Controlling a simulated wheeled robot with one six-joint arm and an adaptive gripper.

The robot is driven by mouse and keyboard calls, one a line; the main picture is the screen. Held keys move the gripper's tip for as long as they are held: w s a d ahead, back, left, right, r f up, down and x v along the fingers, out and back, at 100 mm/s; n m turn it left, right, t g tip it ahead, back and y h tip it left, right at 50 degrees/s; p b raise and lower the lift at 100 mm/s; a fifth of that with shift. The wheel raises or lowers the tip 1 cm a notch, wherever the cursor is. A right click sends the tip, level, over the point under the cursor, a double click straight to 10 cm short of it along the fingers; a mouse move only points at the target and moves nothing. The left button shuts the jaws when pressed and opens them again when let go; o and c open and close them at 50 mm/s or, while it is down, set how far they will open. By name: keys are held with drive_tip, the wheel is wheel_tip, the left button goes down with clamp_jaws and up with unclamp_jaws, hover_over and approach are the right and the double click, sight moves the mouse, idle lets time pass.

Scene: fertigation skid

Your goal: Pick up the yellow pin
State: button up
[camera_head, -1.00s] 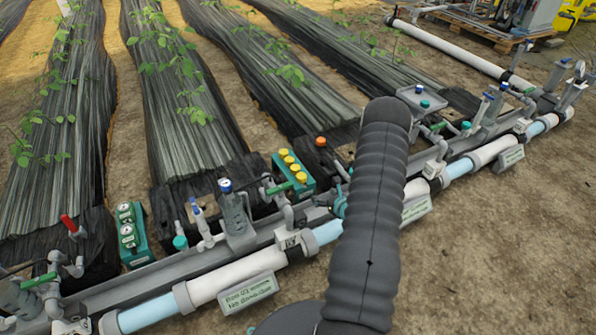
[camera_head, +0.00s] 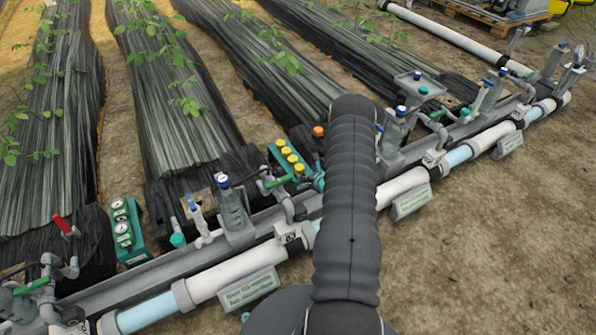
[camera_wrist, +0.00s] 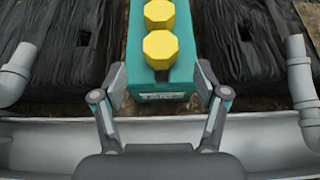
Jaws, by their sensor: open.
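Several yellow pins stand in a row in a green block (camera_head: 278,165) behind the pipe rail. The nearest yellow pin (camera_wrist: 160,49) shows in the wrist view as an octagonal yellow top, with another yellow pin (camera_wrist: 159,15) just beyond it. In the head view the nearest yellow pin (camera_head: 299,168) is at the block's near end. My gripper (camera_wrist: 160,82) is open and empty. Its two fingers stand on either side of the block's near end, short of the nearest pin. In the head view my arm hides the gripper.
A grey channel (camera_wrist: 258,138) runs across in front of the block. Grey pipe elbows (camera_wrist: 18,72) stand at both sides in the wrist view. A blue-capped grey valve (camera_head: 233,206) stands left of the block. An orange knob (camera_head: 318,131) is just to its right.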

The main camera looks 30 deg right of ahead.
sight(301, 169)
drive_tip(key=x, duration=0.5)
drive_tip(key=shift+w+r, duration=0.1)
drive_tip(key=shift+r, duration=0.25)
drive_tip(key=c, duration=1)
